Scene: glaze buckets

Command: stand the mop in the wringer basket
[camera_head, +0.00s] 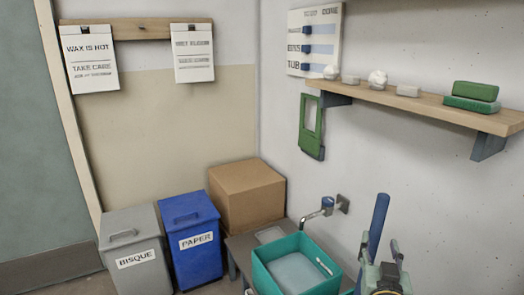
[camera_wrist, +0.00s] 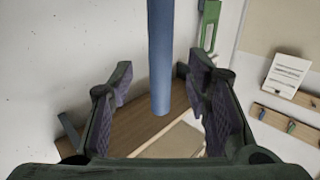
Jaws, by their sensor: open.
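A blue pole (camera_head: 378,222), which looks like the mop's handle, stands nearly upright at the lower right of the head view. Its lower part and any mop head are out of sight. In the wrist view the blue pole (camera_wrist: 160,60) lies between the two fingers, with its blunt end in sight. My gripper (camera_head: 382,252) is beside the pole in the head view. In the wrist view my gripper (camera_wrist: 160,95) is open, with gaps on both sides of the pole. I cannot make out the wringer basket.
A teal tub (camera_head: 262,275) sits below a wall tap (camera_head: 322,208). A grey bin (camera_head: 135,250), a blue bin (camera_head: 188,238) and a cardboard box (camera_head: 245,195) stand to the left. A wooden shelf (camera_head: 415,102) with small items juts from the right wall.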

